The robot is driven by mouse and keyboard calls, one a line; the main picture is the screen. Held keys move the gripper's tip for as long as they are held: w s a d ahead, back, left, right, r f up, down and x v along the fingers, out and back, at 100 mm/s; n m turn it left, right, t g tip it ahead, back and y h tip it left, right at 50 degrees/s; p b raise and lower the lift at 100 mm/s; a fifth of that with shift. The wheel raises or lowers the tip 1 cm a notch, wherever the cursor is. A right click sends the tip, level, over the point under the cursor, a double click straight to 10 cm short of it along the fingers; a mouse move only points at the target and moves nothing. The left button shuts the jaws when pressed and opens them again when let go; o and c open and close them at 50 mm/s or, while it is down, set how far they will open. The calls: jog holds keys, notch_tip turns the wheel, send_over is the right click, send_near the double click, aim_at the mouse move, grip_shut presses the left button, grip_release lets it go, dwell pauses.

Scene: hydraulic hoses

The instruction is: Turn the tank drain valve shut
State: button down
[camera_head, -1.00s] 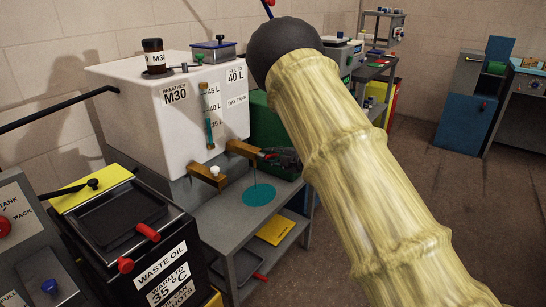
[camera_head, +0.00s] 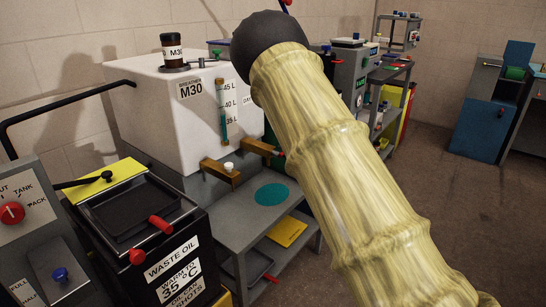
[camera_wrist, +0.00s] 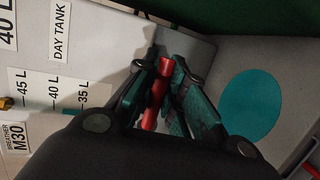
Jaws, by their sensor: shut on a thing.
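The white day tank (camera_head: 160,115) stands at left centre in the head view. Its drain valve has a brass-coloured body (camera_head: 257,146) low on the tank, partly hidden behind my arm. A red tip (camera_head: 282,153) of its handle shows beside my arm. In the wrist view the red handle (camera_wrist: 154,103) lies between the teal fingers of my gripper (camera_wrist: 166,76), which is shut on it. My gripper is hidden behind my arm in the head view. A teal puddle (camera_head: 272,194) lies on the grey bench below; it also shows in the wrist view (camera_wrist: 250,104).
A second brass-coloured fitting with a white knob (camera_head: 229,167) juts from the tank left of the valve. The waste oil box (camera_head: 185,250) stands at front left. A control panel (camera_head: 30,235) is at far left. Open floor (camera_head: 440,190) lies right.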

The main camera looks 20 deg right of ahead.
dwell(0.3)
jog(key=c, duration=1.5)
grip_release()
jog(key=shift+o, duration=0.2)
jog(key=v, duration=1.2)
jog(key=shift+d, duration=0.1)
